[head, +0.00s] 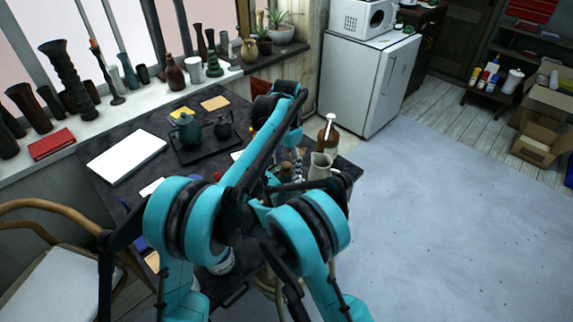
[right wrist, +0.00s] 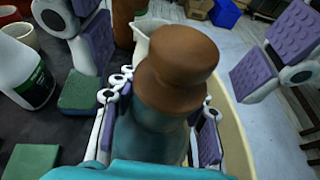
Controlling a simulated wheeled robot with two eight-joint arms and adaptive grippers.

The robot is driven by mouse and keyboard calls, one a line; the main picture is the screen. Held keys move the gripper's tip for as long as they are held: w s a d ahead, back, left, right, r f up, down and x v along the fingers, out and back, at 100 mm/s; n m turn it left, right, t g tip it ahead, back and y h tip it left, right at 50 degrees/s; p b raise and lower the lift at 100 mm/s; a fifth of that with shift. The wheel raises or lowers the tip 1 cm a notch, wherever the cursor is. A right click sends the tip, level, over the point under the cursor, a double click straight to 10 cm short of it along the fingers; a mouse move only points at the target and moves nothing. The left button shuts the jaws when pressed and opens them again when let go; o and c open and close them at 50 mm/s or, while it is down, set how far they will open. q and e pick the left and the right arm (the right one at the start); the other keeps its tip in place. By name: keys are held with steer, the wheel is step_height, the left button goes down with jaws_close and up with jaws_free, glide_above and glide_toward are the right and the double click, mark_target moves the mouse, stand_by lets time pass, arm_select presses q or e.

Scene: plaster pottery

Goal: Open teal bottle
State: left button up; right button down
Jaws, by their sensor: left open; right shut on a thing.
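The teal bottle (right wrist: 150,140) stands between the purple-padded fingers of my right gripper (right wrist: 158,132) in the right wrist view, and the gripper is shut on it. A wide brown stopper (right wrist: 178,68) sits in its mouth. The open fingers of my left gripper (right wrist: 182,55) show on either side of the stopper, apart from it. In the head view my left gripper (head: 287,158) points down over the table's right part. There the bottle and my right gripper are mostly hidden behind my arms.
A cream pitcher (head: 320,166) and a brown bottle (head: 328,138) stand close to the grippers. A white bottle with a green label (right wrist: 25,72) and green sponges (right wrist: 78,94) lie left. A dark tray (head: 212,148) holds teapots. Vases line the windowsill.

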arm_select(q)
steer(key=shift+f, duration=0.25)
arm_select(e)
steer(key=shift+s+f, duration=0.15)
steer(key=shift+f, duration=0.15)
arm_select(q)
steer(key=shift+c, duration=0.4)
steer(key=c, duration=1.3)
steer(key=shift+r, duration=0.3)
steer(key=shift+r, duration=0.85)
